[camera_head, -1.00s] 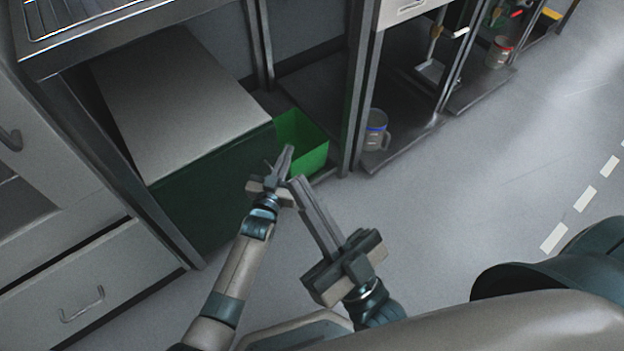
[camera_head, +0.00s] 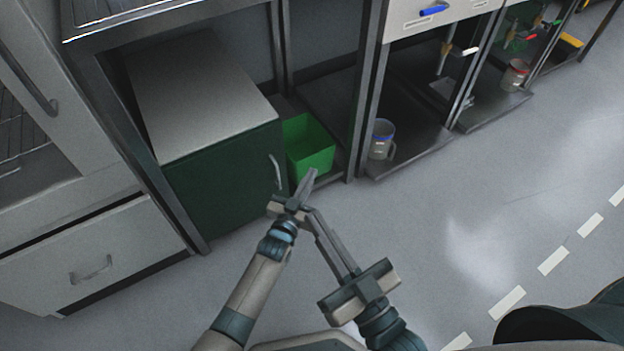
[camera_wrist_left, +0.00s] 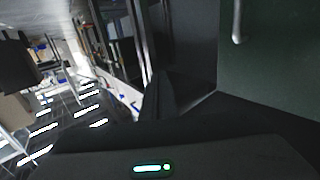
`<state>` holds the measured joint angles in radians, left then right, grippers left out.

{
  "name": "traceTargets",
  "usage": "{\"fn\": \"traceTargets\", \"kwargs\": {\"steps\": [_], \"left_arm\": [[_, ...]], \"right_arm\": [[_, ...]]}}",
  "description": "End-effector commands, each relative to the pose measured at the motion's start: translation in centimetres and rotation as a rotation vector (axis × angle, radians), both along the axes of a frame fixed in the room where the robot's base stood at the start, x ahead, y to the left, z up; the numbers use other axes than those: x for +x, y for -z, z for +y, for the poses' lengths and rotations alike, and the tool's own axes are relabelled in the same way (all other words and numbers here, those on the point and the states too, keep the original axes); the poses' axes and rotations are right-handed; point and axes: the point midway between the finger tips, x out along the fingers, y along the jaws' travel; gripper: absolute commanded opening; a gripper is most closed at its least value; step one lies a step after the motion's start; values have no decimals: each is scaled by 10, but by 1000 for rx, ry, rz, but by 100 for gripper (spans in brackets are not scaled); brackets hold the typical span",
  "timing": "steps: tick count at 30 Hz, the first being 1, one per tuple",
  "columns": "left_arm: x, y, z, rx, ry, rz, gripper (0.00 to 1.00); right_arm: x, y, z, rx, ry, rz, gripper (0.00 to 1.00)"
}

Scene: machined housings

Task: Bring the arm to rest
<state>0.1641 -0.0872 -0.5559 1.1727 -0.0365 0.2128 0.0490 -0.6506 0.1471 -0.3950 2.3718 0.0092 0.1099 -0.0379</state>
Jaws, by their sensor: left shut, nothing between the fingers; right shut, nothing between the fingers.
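My left gripper (camera_head: 311,176) is the higher one in the head view. Its fingers are together and empty, in front of the green bin. In the left wrist view its dark fingers (camera_wrist_left: 158,95) point up the picture, with a dark green cabinet panel and handle to the right. My right gripper (camera_head: 313,216) is lower and to the right, its long fingers together and empty, pointing up and left. Its fingertips overlap the left gripper's body in the picture; I cannot tell whether they touch. Both grippers are over the floor, in front of the cabinets.
A dark green cabinet (camera_head: 222,185) stands left of a green bin (camera_head: 308,147). Open grey floor (camera_head: 430,210) with dashed white lines lies at right.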

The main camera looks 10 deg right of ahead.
Motion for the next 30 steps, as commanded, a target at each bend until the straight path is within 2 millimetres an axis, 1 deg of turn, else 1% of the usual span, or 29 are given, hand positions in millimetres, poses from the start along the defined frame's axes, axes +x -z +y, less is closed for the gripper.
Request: {"fn": "traceTargets", "kwargs": {"steps": [11, 14, 17, 20, 23, 26, 30], "left_arm": [[0, 0, 0, 0, 0, 0, 0], [-4, -1, 2, -5, -2, -2, 0], [-13, -4, 7, -16, -9, -5, 0], [-29, -11, 17, -35, -22, -12, 0], [-53, -23, 32, -60, -39, -23, 0], [-82, -40, 52, -87, -62, -40, 0], [-127, -73, 83, -125, -95, -67, 0]], "right_arm": [[0, 0, 0, 1, 0, -2, 0], [0, 0, 0, 0, 1, -2, 0], [0, 0, 0, 0, 0, -2, 0], [0, 0, 0, 0, 0, -2, 0], [0, 0, 0, 0, 0, -2, 0], [0, 0, 0, 0, 0, -2, 0], [0, 0, 0, 1, 0, -2, 0]]}}
